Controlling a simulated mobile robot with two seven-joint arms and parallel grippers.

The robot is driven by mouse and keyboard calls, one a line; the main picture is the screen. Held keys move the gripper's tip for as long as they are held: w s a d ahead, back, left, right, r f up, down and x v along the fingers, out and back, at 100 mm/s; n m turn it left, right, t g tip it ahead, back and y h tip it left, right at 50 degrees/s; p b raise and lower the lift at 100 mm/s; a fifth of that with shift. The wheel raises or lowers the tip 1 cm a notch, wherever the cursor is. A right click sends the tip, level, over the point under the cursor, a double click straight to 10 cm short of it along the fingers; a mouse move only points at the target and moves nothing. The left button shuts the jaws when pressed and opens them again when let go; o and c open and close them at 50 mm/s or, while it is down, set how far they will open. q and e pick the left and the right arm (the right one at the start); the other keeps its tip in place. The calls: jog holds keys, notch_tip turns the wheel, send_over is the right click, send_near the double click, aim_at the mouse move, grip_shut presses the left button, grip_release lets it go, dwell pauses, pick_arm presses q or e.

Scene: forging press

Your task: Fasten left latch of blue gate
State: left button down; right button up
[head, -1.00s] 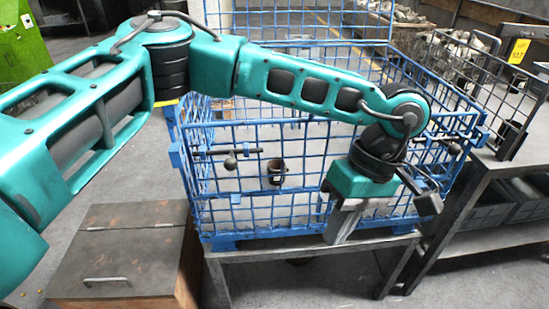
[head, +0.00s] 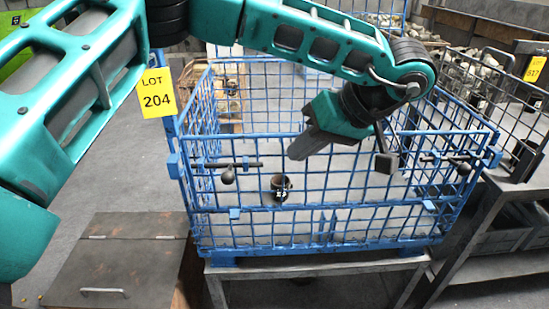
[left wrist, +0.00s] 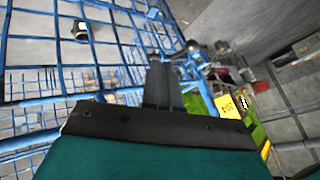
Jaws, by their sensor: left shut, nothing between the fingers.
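The blue gate (head: 345,190) is the upright wire-mesh front of a blue cage. Its left latch (head: 228,176) is a dark horizontal bar with a round black knob, at the gate's left end. In the left wrist view a round dark knob (left wrist: 192,45) shows just right of the fingertips. My left gripper (head: 292,153) is shut and empty, up and to the right of the left latch and apart from it in the head view. Its fingers point left and down. The shut fingers also show in the left wrist view (left wrist: 161,62). My right gripper is not in view.
The right latch (head: 462,168) sits at the gate's other end. A dark cup (head: 280,186) shows at the gate's mesh. A yellow LOT 204 tag (head: 157,92) is at the cage's left side. A brown box (head: 118,262) stands left, and a metal table (head: 510,180) right.

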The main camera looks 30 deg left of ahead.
pick_arm(q)
jog(key=s+a+f+b, duration=0.1)
jog(key=s+a+f, duration=0.2)
jog(key=a+f, duration=0.3)
jog(key=shift+a+f, duration=0.15)
jog(key=shift+a, duration=1.25)
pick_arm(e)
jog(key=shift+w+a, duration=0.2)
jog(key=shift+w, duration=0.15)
pick_arm(q)
jog(key=shift+s, duration=0.1)
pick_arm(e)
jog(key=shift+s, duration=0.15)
